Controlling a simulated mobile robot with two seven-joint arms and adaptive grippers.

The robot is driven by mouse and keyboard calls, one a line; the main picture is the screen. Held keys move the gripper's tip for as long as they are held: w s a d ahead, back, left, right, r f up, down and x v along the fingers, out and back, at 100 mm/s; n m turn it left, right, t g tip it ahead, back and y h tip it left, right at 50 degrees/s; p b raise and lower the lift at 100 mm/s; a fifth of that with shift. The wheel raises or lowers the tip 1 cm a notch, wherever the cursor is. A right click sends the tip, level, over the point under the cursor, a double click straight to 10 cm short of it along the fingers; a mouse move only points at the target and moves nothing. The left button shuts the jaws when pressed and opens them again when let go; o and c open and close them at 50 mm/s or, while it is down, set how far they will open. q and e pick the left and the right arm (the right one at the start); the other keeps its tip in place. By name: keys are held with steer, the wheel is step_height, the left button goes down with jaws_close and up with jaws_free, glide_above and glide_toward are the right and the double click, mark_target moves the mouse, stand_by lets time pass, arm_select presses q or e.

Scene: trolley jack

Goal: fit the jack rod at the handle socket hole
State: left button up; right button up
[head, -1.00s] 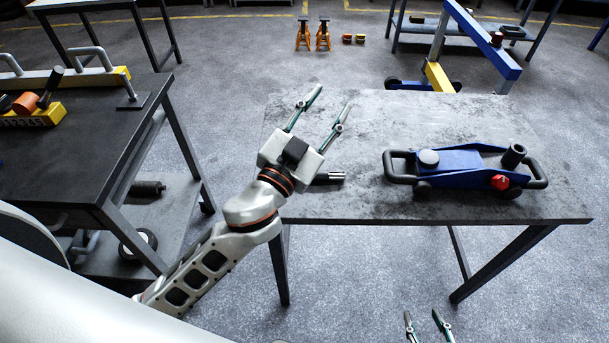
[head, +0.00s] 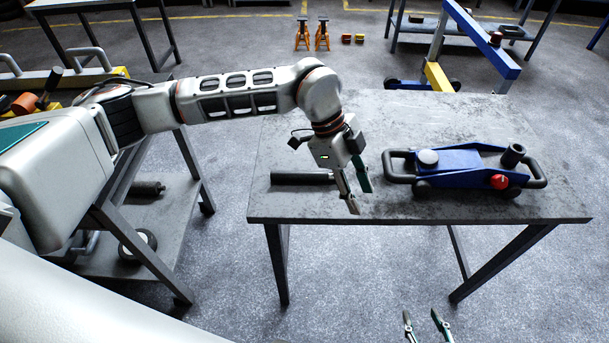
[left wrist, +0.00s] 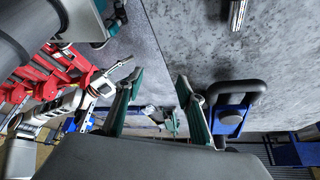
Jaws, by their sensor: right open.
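The jack rod (head: 298,177) is a dark cylinder lying on the grey table. Its right end is hidden behind my left gripper in the head view; its ribbed metal end shows in the left wrist view (left wrist: 237,14). The blue trolley jack (head: 455,163) stands to the right, with an upright black tube (head: 513,154), seemingly the handle socket; its hole is too small to make out. My left gripper (head: 360,199) points down beside the rod's right end, open and empty. My right gripper (head: 422,318) is open and empty below the table's front edge in the picture.
The grey table (head: 400,211) has free room between rod and jack and along its back. A dark workbench (head: 150,80) stands on the left, partly behind my left arm. A blue and yellow frame (head: 480,40) stands behind the table.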

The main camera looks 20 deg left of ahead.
mark_target(304, 172)
arm_select(q)
steer(key=w+a+n+y, duration=0.1)
steer(key=w+a+n, duration=0.1)
steer(key=a, duration=0.3)
steer(key=w+a+r+n+y, duration=0.1)
steer(key=w+a+y, duration=0.1)
steer(key=a, duration=0.2)
steer(key=w+a+r+n+t+y, duration=0.1)
steer(key=w+a+n+y, duration=0.1)
steer(key=a, duration=0.3)
steer(key=shift+w+a+n, duration=0.3)
steer(key=shift+w+a, duration=0.05)
steer(key=shift+w, duration=0.05)
steer(key=shift+a+f, duration=0.1)
steer(key=shift+a, duration=0.2)
steer(key=f, duration=0.7)
steer(key=shift+w+d+f, duration=0.1)
steer(key=shift+d+f, duration=0.15)
steer(key=shift+d, duration=0.15)
jaws_close()
